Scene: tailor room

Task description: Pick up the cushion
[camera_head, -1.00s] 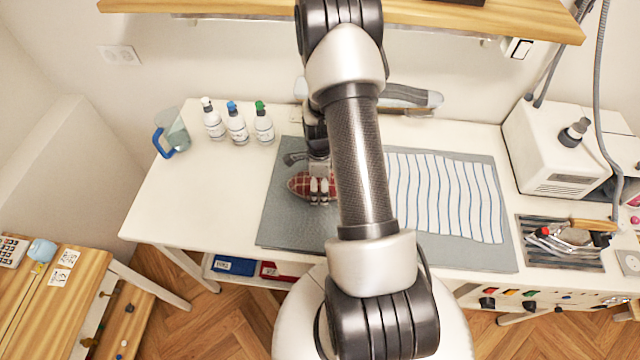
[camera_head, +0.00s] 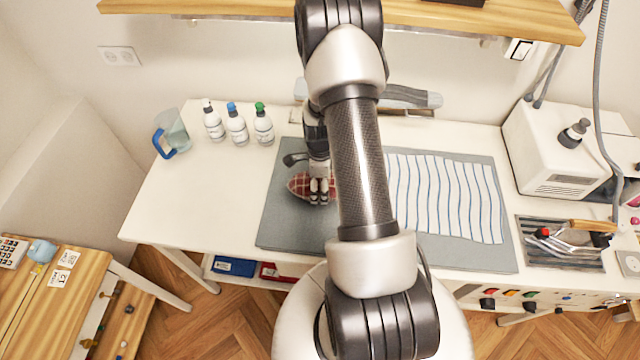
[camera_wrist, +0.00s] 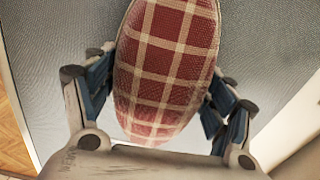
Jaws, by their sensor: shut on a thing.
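The cushion (camera_head: 299,184) is red with a cream check and lies at the left part of the grey mat (camera_head: 290,225). It fills the middle of the wrist view (camera_wrist: 165,65), between the two fingers. My gripper (camera_head: 320,198) is over the cushion's right part, pointing down, and is shut on it. In the wrist view the fingertips are hidden behind the cushion's sides. My arm hides the cushion's right end in the head view. I cannot tell whether the cushion is clear of the mat.
A striped cloth (camera_head: 445,195) lies on the mat's right side. Several bottles (camera_head: 237,125) and a jug (camera_head: 172,133) stand at the back left. A tool tray (camera_head: 560,255) and a white machine (camera_head: 560,150) are at the right. The table's left front is bare.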

